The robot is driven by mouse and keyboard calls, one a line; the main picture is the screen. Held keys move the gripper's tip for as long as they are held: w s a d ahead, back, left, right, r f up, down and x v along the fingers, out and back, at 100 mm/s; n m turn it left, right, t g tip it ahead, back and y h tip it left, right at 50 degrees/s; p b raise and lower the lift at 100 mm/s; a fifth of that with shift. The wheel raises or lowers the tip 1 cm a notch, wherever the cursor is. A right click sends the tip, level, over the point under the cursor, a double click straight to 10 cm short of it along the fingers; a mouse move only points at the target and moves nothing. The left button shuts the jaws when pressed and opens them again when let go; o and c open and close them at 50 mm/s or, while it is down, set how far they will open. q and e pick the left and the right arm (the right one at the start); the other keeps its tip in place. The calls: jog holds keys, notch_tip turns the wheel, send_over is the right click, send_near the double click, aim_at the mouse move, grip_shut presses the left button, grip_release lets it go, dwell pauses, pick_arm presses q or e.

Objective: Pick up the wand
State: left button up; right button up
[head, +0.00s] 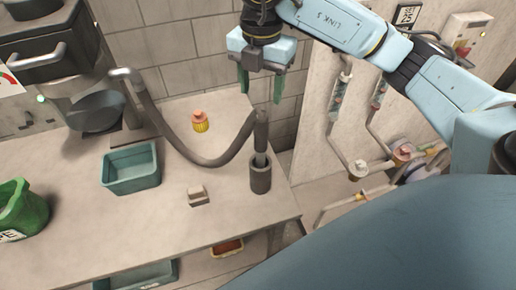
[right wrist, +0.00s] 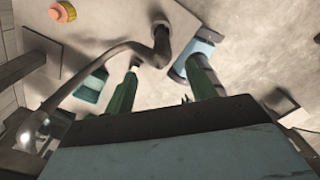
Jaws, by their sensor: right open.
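The wand (head: 261,130) is a grey-brown rod standing upright in a dark cylindrical holder (head: 261,179) near the right end of the counter. A thick grey hose (head: 190,150) joins its top and sags to the left. The wand's lower part is hidden in the holder. My right gripper (head: 260,92) has green fingers, points down and is open and empty. In the head picture it appears above the wand's top, apart from it. In the right wrist view its fingers (right wrist: 161,90) are spread, with the hose (right wrist: 108,52) beyond them. My left gripper is not in view.
On the counter (head: 150,225) are a teal tray (head: 131,168), a small pale block (head: 198,196), an orange-and-yellow item (head: 200,121) and a green container (head: 22,208). Pipes (head: 375,165) run along the wall at right. A teal bin (head: 140,275) shows below the counter.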

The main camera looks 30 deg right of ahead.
aim_at(261, 131)
jog(key=f, duration=0.4)
jog(key=f+p, duration=0.1)
jog(key=f, duration=0.7)
jog(key=shift+s+f, duration=0.25)
jog(key=shift+f, duration=0.15)
grip_shut()
